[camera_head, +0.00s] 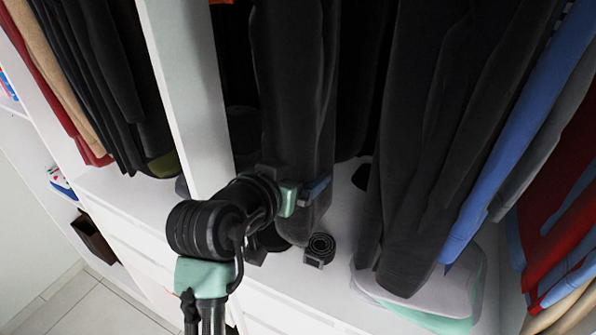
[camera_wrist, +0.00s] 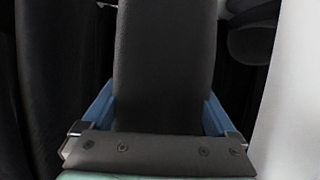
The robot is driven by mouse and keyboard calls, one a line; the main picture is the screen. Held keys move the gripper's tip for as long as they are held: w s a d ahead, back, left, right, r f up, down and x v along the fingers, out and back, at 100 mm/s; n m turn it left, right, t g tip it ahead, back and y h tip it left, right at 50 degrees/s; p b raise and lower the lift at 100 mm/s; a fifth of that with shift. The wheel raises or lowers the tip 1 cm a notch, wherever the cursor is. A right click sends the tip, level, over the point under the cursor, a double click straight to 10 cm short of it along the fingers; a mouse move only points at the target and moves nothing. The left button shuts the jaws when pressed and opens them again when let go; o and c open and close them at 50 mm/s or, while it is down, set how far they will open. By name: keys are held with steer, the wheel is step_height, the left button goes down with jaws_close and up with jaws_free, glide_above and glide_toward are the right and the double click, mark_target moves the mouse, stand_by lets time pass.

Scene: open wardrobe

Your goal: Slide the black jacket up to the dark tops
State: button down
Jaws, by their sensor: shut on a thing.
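The black jacket (camera_head: 295,80) hangs in the middle compartment, just right of the white upright divider. My gripper (camera_head: 308,188) is shut on its lower part, and one blue finger shows at the right side of the cloth. In the wrist view, the jacket's dark cloth (camera_wrist: 165,60) runs up between the two blue fingers of the gripper (camera_wrist: 160,110). Dark tops (camera_head: 435,130) hang to the right, with a gap at the bottom between them and the jacket. The hanger ends are out of view.
The white divider (camera_head: 185,80) stands close left of my gripper. A rolled black belt (camera_head: 320,246) lies on the shelf floor. Folded pale clothes (camera_head: 430,300) lie under the dark tops. Blue clothes (camera_head: 530,140) hang farther right. More dark clothes (camera_head: 110,70) hang left of the divider.

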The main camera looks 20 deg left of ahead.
steer(key=shift+d, duration=0.2)
steer(key=shift+d+p, duration=0.4)
steer(key=shift+d, duration=1.15)
jaws_free()
steer(key=shift+s, duration=0.15)
steer(key=b+v, duration=0.3)
steer(key=v, duration=0.9)
steer(key=shift+s+r+b, duration=0.25)
steer(key=shift+s+b, duration=0.05)
steer(key=shift+s, duration=0.05)
